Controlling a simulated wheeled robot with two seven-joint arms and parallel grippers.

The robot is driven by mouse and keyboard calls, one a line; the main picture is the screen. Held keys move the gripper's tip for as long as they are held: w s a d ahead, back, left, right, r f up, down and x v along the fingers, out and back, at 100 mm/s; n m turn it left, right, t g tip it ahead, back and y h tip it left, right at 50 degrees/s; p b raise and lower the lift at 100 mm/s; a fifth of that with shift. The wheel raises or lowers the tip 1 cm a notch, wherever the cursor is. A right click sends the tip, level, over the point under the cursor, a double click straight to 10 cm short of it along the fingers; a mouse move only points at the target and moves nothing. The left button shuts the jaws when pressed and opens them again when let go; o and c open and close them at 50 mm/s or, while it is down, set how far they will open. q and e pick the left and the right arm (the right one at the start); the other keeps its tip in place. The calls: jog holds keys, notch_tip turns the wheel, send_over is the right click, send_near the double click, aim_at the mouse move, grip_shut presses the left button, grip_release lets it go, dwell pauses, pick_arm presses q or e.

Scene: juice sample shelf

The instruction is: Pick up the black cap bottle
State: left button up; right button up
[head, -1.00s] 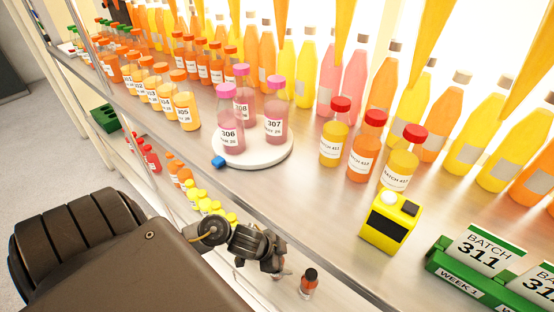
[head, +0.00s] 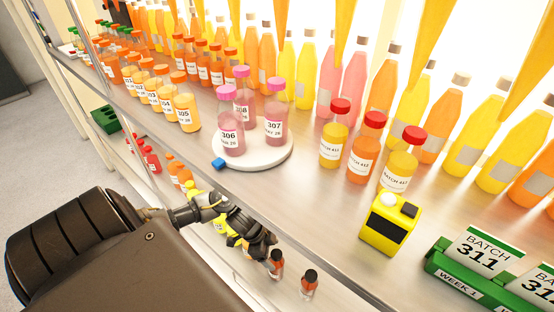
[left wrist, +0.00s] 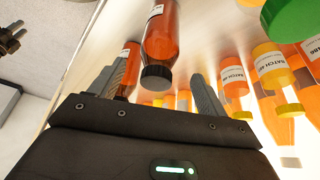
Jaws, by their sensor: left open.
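Two orange bottles with black caps stand on the lower shelf in the head view, one (head: 276,264) right beside my left gripper (head: 262,246) and one (head: 309,283) farther right. In the left wrist view, an upside-down picture, an orange bottle (left wrist: 164,35) with a black cap (left wrist: 156,76) shows between the two open fingers of my left gripper (left wrist: 165,82). No contact with the fingers shows. Another orange bottle (left wrist: 130,58) is partly hidden by the left-hand finger.
The upper shelf edge (head: 325,262) lies close above the gripper. Yellow-capped bottles (left wrist: 271,62) and a green cap (left wrist: 290,18) are at the right in the wrist view. A yellow device (head: 388,225) and pink-capped bottles on a white turntable (head: 273,158) stand on the upper shelf.

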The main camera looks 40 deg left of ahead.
aim_at(276, 264)
pick_arm(q)
jog(key=shift+d+x, duration=0.1)
jog(key=shift+x, duration=1.25)
jog(key=shift+d+x, duration=0.15)
jog(key=shift+x, duration=1.2)
jog(key=shift+r, duration=0.1)
jog(key=shift+c, duration=0.5)
jog(key=c, duration=1.5)
